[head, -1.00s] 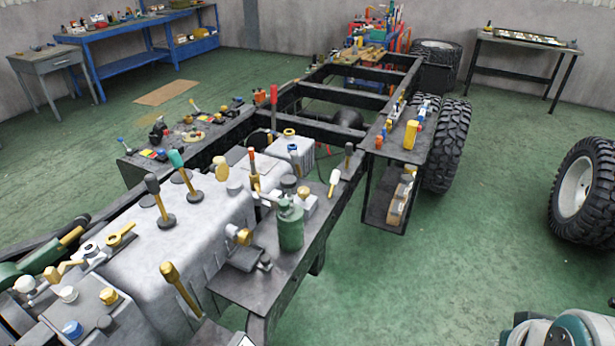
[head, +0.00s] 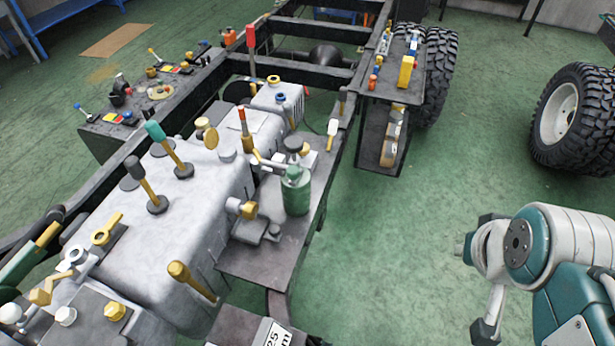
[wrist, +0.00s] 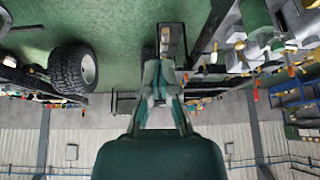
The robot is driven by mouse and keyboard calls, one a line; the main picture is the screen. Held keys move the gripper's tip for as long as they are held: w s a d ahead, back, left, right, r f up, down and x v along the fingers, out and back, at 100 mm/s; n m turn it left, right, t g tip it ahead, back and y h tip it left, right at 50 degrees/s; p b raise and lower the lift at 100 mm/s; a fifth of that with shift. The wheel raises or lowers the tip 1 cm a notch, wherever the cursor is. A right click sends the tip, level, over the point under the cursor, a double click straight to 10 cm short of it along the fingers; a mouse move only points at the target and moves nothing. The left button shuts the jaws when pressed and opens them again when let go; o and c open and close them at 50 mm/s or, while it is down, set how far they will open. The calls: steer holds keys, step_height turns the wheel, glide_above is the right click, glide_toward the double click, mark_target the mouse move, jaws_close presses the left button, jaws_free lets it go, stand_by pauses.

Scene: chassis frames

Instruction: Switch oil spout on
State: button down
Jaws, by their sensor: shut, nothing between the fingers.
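I cannot tell for sure which fitting is the oil spout. A green canister (head: 296,190) stands upright on a dark side plate (head: 262,262) of the chassis, with a dark round cap on top. A white lever with a yellow end (head: 258,158) reaches toward its top. A brass-ended valve (head: 243,208) sits left of the canister. In the wrist view, which is upside down, the canister (wrist: 256,16) is at the top right. My gripper (wrist: 160,92) is shut and empty, apart from the canister and fittings. In the head view only my arm shows at the right; the gripper is not clear there.
A large grey tank (head: 190,215) carries several upright levers. A brass-headed lever (head: 180,272) leans at its near side. A side tray (head: 385,85) holds small parts. Tyres (head: 575,115) stand at the right. Green floor (head: 400,250) between chassis and my arm is clear.

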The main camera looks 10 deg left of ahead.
steer(key=w+a+f+m+g+y, duration=0.3)
steer(key=a+f+m+g+y, duration=0.55)
steer(key=a, duration=0.45)
steer(key=w+a+f+m+t+y, duration=0.1)
steer(key=w+f+m+t+y, duration=0.5)
steer(key=w+m, duration=0.6)
steer(key=m+t+y, duration=0.1)
steer(key=t+y, duration=0.1)
steer(key=t, duration=0.1)
steer(key=shift+a+f, duration=0.2)
steer(key=shift+a, duration=0.2)
steer(key=shift+w+m+y, duration=0.1)
steer(key=shift+m+y, duration=0.15)
steer(key=x, duration=1.4)
steer(key=shift+a+f, duration=0.1)
